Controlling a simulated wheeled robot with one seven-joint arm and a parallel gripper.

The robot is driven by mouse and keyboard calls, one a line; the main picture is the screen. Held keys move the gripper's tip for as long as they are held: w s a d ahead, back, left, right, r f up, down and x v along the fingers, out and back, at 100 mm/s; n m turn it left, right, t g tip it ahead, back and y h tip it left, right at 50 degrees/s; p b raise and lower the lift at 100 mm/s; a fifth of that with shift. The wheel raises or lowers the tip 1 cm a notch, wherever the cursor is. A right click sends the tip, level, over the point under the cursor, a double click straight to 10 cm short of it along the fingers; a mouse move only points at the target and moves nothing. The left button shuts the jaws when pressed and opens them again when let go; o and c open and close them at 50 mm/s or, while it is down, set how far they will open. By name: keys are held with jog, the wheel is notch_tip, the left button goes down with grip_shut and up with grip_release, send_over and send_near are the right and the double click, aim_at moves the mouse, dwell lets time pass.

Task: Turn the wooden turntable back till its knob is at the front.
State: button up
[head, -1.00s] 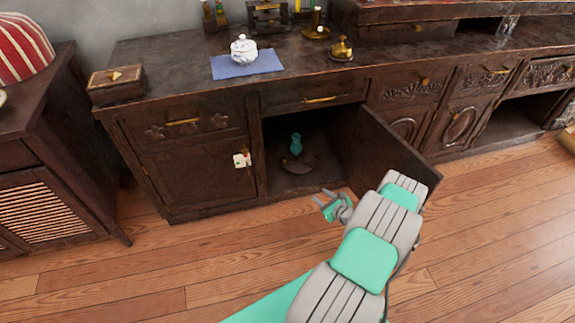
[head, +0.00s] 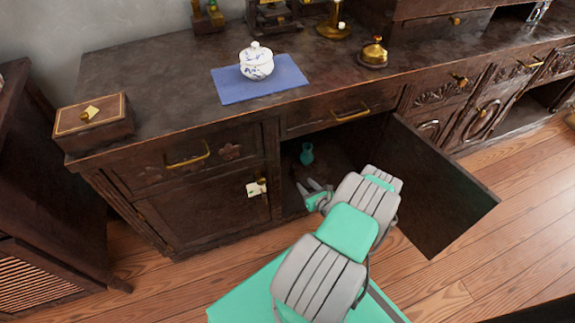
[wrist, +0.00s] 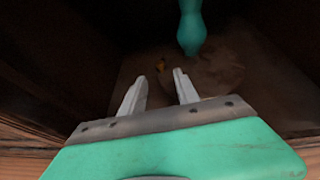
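The wooden turntable (wrist: 220,72) lies in the dark open cabinet, dim in the wrist view. A teal vase (wrist: 190,30) stands on it and also shows in the head view (head: 307,153). In the head view my gripper (head: 315,187) is at the cabinet opening, and my arm and the shadow hide much of the turntable.
The open cabinet door (head: 440,190) stands out to the right of my arm. A closed door with a white tag (head: 257,188) is on the left. On the counter are a white lidded pot (head: 257,64) on a blue cloth (head: 285,80) and a wooden box (head: 92,122).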

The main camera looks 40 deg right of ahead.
aim_at(298, 180)
jog(key=b+x, duration=0.3)
jog(key=x, duration=0.5)
jog(key=shift+w, duration=0.25)
jog(key=shift+r, duration=0.1)
grip_shut()
dwell(0.9)
jog(key=shift+s+d, duration=0.1)
